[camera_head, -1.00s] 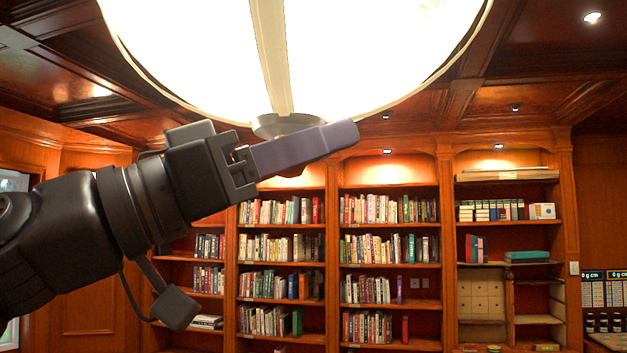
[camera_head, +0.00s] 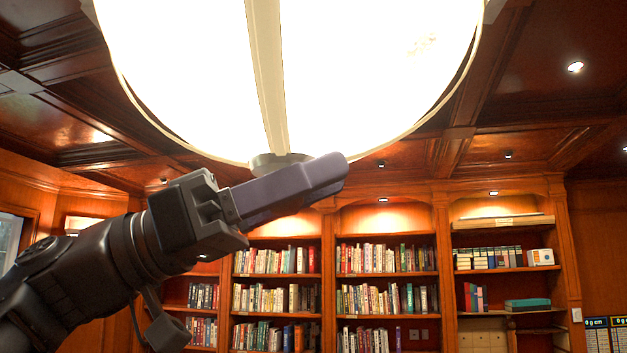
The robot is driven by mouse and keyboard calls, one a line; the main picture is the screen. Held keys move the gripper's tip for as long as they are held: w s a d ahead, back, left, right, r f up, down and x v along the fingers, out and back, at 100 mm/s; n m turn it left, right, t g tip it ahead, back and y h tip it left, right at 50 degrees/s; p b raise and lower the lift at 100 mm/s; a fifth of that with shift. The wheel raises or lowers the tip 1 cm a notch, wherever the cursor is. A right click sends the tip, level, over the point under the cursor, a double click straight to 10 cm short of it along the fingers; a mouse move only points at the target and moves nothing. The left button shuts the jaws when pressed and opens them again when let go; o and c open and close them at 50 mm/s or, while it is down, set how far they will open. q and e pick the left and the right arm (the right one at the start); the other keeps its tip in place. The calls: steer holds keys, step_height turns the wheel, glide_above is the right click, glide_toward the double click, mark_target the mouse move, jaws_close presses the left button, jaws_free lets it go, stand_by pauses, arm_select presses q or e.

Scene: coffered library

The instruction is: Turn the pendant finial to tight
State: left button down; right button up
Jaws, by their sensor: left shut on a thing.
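The pendant lamp (camera_head: 360,80) is a large, bright white bowl with a pale rim and a cream strap down its middle, filling the top of the head view. At its lowest point is a small grey metal cap (camera_head: 268,161). My left gripper (camera_head: 325,175) comes in from the lower left, with its long purple-grey fingers across the underside of the cap. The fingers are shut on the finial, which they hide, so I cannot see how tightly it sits. My right gripper is not in view.
Wooden bookcases (camera_head: 328,280) full of books line the wall behind, below the lamp. A dark coffered wood ceiling (camera_head: 520,60) with small spotlights surrounds the lamp. The space to the right of my fingers and below the lamp looks clear.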

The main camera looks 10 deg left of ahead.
arm_select(q)
steer(key=c, duration=1.1)
jaws_free()
steer(key=shift+t, duration=0.3)
steer(key=shift+o, duration=0.2)
steer(key=shift+a, duration=0.1)
steer(key=b+v, duration=0.2)
steer(key=v, duration=0.5)
steer(key=shift+a+f, duration=0.2)
steer(key=shift+a, duration=0.1)
